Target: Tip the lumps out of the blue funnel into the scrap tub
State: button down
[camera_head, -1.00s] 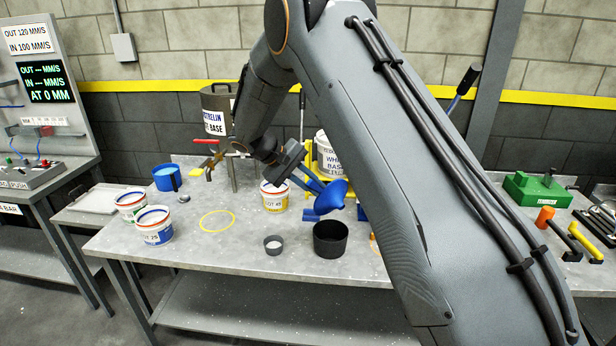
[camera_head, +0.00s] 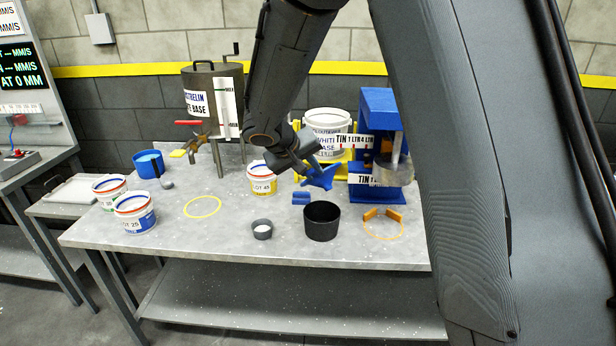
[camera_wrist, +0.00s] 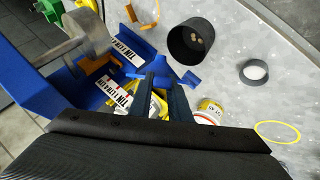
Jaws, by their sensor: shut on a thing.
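The blue funnel (camera_head: 320,178) is held up over the bench, behind and above the black scrap tub (camera_head: 322,222). My gripper (camera_head: 312,168) is shut on it, and the funnel is tilted. In the wrist view the fingers of my gripper (camera_wrist: 166,82) point toward the tub, and the funnel is hard to tell from the blue things around it. The scrap tub (camera_wrist: 187,44) stands upright, and a few tan lumps show inside it. I cannot see whether any lumps are still in the funnel.
A small blue block (camera_head: 301,198) lies beside the tub. A grey cup with white contents (camera_head: 262,230) stands left of it. A yellow-labelled pail (camera_head: 262,180) and a blue tin stand (camera_head: 378,110) are close behind. An orange ring (camera_head: 383,228) lies right. The bench's front edge is near.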

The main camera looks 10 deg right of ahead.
jog(key=shift+s+d+f+m+t+b, duration=0.3)
jog(key=shift+s+t+b, duration=0.25)
jog(key=shift+b, duration=1.55)
jog(key=shift+f+t+y+b, duration=0.1)
jog(key=shift+t+y+b, duration=0.2)
jog(key=shift+b, duration=0.6)
jog(key=f+t+b, duration=0.1)
jog(key=b, duration=0.6)
jog(key=s+m+t+b, duration=0.1)
jog(key=b, duration=0.6)
jog(key=d+f+m+t+y+b, duration=0.1)
jog(key=b, duration=0.5)
jog(key=shift+s+f+t+b, duration=0.25)
jog(key=shift+s+f+b, duration=0.05)
jog(key=shift+f+b, duration=0.1)
jog(key=shift+s+d+f+m+t, duration=0.2)
jog(key=shift+s+f+m+t, duration=0.35)
jog(key=shift+t, duration=0.35)
jog(key=shift+y, duration=0.3)
